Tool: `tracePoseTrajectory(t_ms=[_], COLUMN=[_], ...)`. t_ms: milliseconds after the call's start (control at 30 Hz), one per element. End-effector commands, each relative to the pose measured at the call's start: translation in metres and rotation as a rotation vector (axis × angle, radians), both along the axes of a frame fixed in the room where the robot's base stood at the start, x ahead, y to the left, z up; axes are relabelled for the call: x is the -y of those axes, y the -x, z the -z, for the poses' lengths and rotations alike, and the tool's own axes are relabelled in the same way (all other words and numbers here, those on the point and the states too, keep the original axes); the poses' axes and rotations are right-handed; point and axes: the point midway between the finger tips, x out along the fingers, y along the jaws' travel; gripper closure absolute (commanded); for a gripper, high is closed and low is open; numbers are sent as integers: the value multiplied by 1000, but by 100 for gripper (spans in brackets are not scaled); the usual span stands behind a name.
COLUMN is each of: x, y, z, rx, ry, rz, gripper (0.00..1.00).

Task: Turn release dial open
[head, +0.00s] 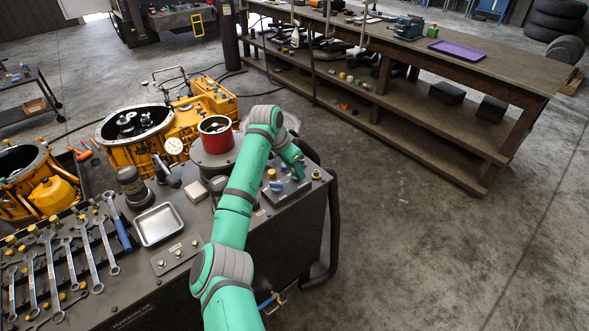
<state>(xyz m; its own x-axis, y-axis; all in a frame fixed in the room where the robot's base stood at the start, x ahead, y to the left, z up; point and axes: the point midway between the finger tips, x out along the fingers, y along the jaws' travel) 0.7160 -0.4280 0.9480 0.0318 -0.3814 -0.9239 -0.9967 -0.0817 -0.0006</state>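My green arm reaches over the dark workbench cart (185,290) and bends down at its far right corner. Its end, with my gripper (299,168), is close above or beside a small dark control block (285,193). The fingers are too small and dark to tell whether they are open. The block carries small blue knobs (276,186) and a yellowish knob; I cannot tell which thing is the release dial. A white round gauge (174,145) stands left of a red-rimmed cylinder (216,125) on the cart.
A metal tray (158,224), a dark cylinder (131,184) and several wrenches (88,256) lie left of my arm. Yellow transmission housings (180,130) are behind.

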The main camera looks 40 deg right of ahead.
Motion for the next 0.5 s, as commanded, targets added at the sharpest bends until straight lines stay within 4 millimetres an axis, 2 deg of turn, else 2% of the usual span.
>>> tracePoseTrajectory(t_ms=[267, 500], x=[0, 0], y=[1, 3], z=[0, 0], rx=[-3, -1], ry=[1, 0], rz=[-80, -257], gripper=[86, 86])
